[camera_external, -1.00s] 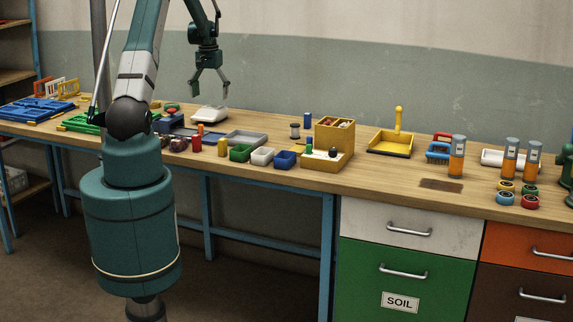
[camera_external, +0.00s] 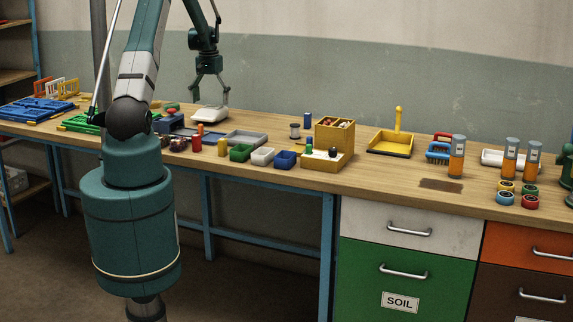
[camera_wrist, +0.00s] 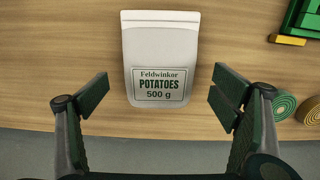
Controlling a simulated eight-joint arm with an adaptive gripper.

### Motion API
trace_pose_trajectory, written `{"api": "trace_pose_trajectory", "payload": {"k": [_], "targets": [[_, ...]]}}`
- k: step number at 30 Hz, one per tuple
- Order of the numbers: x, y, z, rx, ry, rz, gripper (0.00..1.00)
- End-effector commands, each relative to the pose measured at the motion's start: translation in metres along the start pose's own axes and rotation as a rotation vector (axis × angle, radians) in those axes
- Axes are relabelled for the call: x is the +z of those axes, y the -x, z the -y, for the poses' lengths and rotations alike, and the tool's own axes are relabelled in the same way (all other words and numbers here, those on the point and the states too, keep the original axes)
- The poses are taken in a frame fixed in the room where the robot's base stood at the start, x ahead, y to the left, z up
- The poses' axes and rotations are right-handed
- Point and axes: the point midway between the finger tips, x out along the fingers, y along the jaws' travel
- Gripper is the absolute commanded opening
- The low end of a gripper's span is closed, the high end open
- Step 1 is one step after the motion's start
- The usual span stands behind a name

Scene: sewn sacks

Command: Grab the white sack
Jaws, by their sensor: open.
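The white sack (camera_wrist: 160,45) lies on the wooden bench top, with a label reading "Feldwinkor POTATOES 500 g". In the external view the white sack (camera_external: 209,114) is at the back left of the bench, directly below my gripper. My gripper (camera_external: 210,98) points down with its fingers spread to the two sides of the sack. In the wrist view my gripper (camera_wrist: 160,97) is open, its green finger pads left and right of the sack's labelled end with a gap on each side. Nothing is between the fingers except the sack's near end, seen below them.
A green block item (camera_wrist: 303,18) and rolled green and tan discs (camera_wrist: 283,107) lie right of the sack in the wrist view. A grey tray (camera_external: 245,138) and a red cylinder (camera_external: 195,144) stand near it. Bench left of the sack is clear in the wrist view.

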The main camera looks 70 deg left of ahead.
Motion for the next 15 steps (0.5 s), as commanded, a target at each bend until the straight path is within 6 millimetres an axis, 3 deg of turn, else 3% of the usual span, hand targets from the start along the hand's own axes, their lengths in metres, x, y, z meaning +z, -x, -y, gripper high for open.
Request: {"api": "trace_pose_trajectory", "payload": {"k": [5,15], "targets": [[0.0,-0.007,0.0,0.0,0.0,0.0,0.87],[0.001,-0.043,-0.001,0.0,0.0,0.0,0.87]]}}
